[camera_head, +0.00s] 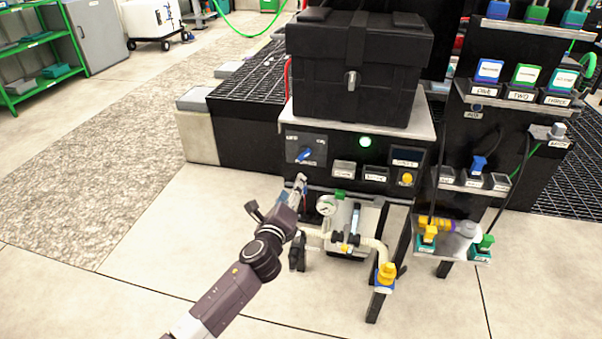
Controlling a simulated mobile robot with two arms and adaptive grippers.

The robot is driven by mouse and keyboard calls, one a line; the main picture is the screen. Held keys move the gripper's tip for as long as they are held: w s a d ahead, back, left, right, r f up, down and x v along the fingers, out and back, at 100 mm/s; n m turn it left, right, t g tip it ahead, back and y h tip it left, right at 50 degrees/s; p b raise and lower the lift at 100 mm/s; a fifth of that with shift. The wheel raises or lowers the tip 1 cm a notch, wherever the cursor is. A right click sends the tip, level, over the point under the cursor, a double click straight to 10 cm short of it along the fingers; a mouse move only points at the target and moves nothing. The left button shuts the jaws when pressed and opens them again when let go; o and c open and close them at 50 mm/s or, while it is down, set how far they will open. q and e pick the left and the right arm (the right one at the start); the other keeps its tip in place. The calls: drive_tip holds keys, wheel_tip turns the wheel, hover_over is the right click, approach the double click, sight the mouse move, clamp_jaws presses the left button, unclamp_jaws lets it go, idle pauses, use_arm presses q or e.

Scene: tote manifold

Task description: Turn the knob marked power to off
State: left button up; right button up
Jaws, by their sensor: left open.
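The blue knob (305,155) sits on a dark square plate at the left of the black front panel (335,172). Its handle is tilted, with its upper end toward the right. Small white labels stand at the plate's upper corners, too small to read surely. A green light (365,142) is lit right of the knob. My left gripper (299,183) is open and empty just below the knob in the picture, apparently apart from it. Its fingers are small and partly hidden by its own wrist. My right gripper is not in view.
A black case (358,68) stands on top of the panel's bench. A gauge (326,205), pale hoses and a yellow-blue fitting (386,274) are below. A yellow knob (406,179) is at the panel's right. A rack (519,97) with labelled blocks stands right. The floor at left is clear.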

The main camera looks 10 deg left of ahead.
use_arm(q)
drive_tip(key=m+t, duration=0.1)
drive_tip(key=m, duration=0.1)
approach(302, 155)
drive_tip(key=w+b, duration=0.1)
drive_tip(key=w, duration=0.3)
drive_tip(key=w+b, duration=0.1)
drive_tip(key=w, duration=0.2)
drive_tip(key=shift+w+f+b, duration=0.1)
drive_tip(key=shift+f+b, duration=0.15)
drive_tip(key=shift+b, duration=0.05)
drive_tip(key=shift+w+r, duration=0.1)
drive_tip(key=shift+w, duration=0.55)
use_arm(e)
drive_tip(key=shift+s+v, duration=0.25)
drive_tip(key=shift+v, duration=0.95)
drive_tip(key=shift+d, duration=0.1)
use_arm(q)
drive_tip(key=c, duration=1.2)
drive_tip(key=shift+o, duration=0.2)
